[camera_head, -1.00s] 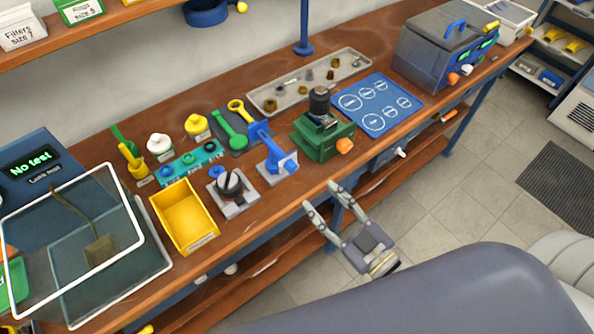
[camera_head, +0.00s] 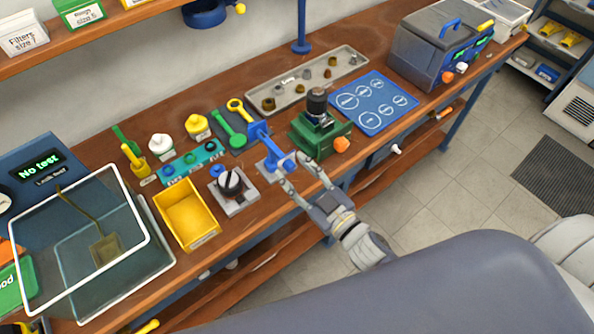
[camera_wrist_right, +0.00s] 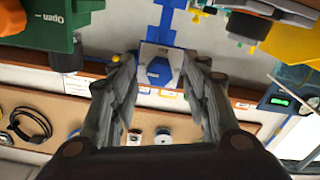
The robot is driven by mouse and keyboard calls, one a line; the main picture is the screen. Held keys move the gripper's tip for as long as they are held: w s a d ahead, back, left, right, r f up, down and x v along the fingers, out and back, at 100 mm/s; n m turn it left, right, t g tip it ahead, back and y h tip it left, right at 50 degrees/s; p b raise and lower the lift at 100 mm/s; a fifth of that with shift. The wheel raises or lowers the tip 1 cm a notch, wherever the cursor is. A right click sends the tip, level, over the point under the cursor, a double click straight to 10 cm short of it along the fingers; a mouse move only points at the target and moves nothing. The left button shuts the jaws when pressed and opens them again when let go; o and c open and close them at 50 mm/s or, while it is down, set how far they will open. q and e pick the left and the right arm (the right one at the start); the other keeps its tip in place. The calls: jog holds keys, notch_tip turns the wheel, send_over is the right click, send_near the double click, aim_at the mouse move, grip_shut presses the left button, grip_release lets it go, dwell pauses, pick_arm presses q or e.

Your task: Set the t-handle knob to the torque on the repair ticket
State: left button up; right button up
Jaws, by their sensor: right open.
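A blue handle fixture (camera_head: 268,143) on a light grey plate stands near the bench's front edge; I take it as the t-handle knob. My right gripper (camera_head: 294,170) is open, with its fingertips close to the fixture's front right side. In the right wrist view the fixture's blue front part (camera_wrist_right: 159,70) lies ahead between the spread fingers of my right gripper (camera_wrist_right: 168,75). I cannot tell whether they touch it. Its setting is not readable. I cannot make out a repair ticket. My left gripper is not in view.
A green block with a black cylinder (camera_head: 318,135) stands right of the fixture. A display (camera_head: 38,166) reads "No test". A blue mat (camera_head: 373,103) lies further right.

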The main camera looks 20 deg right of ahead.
grip_shut()
jog(key=shift+n, duration=0.3)
jog(key=n, duration=0.3)
jog(key=shift+n, duration=0.3)
jog(key=n, duration=0.4)
jog(key=shift+n, duration=0.3)
jog(key=n+b, duration=0.1)
jog(key=n, duration=0.3)
jog(key=shift+f+n, duration=0.1)
jog(key=shift+n, duration=0.2)
jog(key=n+b, duration=0.1)
jog(key=n, duration=0.3)
jog(key=shift+n+b, duration=0.3)
